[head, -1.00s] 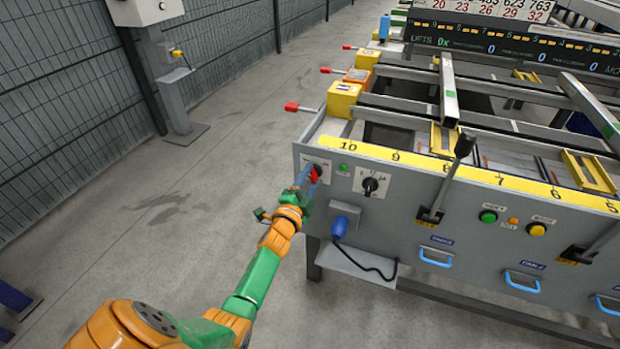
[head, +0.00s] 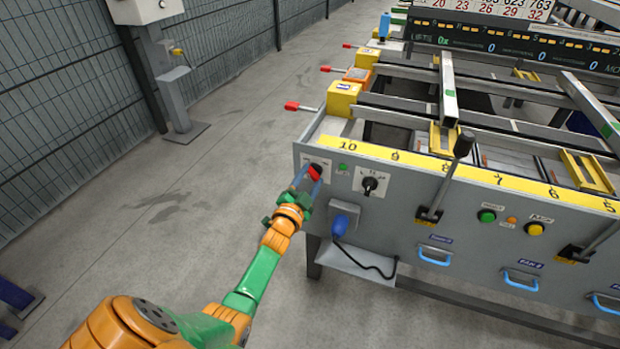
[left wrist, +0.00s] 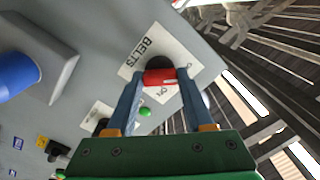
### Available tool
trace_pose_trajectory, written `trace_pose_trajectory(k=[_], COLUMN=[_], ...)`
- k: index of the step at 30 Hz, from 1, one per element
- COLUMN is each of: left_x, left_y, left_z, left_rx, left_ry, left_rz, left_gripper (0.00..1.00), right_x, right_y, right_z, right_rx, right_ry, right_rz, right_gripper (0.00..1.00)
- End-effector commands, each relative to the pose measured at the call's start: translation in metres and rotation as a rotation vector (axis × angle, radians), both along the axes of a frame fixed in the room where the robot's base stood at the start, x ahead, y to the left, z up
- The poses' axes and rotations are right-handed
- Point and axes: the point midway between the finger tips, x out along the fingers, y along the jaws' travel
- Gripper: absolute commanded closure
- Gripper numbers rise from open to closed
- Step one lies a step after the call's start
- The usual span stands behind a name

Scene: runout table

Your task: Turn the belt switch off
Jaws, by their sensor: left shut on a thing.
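The belt switch is a red handle (head: 314,172) on a black round base, at the upper left end of the grey front panel (head: 400,225). In the left wrist view the red handle (left wrist: 160,77) sits between my two blue fingertips, on a white plate (left wrist: 143,55) marked BELTS. My left gripper (head: 309,178) is shut on the handle, one finger on each side. The fingers partly hide the plate, and I cannot tell which mark the handle points to. My right gripper is not in view.
A black rotary knob (head: 370,185) and a green button (head: 343,167) are close to the right. A blue plug (head: 340,226) on a grey box is just below. A black-knobbed lever (head: 463,145) stands farther right.

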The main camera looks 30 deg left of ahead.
Motion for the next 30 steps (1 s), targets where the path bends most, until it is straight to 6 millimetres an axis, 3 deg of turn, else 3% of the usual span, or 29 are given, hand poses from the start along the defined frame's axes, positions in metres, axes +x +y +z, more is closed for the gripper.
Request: trace_pose_trajectory(k=[8, 9, 12, 21, 30], left_x=[0.000, 0.000, 0.000, -0.003, -0.060], left_y=[0.000, 0.000, 0.000, -0.001, -0.015], left_z=[-0.001, -0.001, -0.001, 0.000, 0.000], left_rx=[-0.004, -0.004, -0.003, -0.001, -0.003], left_ry=[0.001, 0.000, 0.001, 0.001, 0.004], left_rz=[-0.001, 0.000, 0.000, 0.000, 0.000], left_gripper=[1.00, 0.40, 0.18, 0.18, 0.18], right_x=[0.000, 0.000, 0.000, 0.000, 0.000], right_y=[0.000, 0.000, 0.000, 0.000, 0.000], right_z=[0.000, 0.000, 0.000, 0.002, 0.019], right_rx=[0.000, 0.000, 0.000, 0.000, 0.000], right_ry=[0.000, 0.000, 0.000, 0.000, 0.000], right_rz=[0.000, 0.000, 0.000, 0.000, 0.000], right_gripper=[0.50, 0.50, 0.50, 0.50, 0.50])
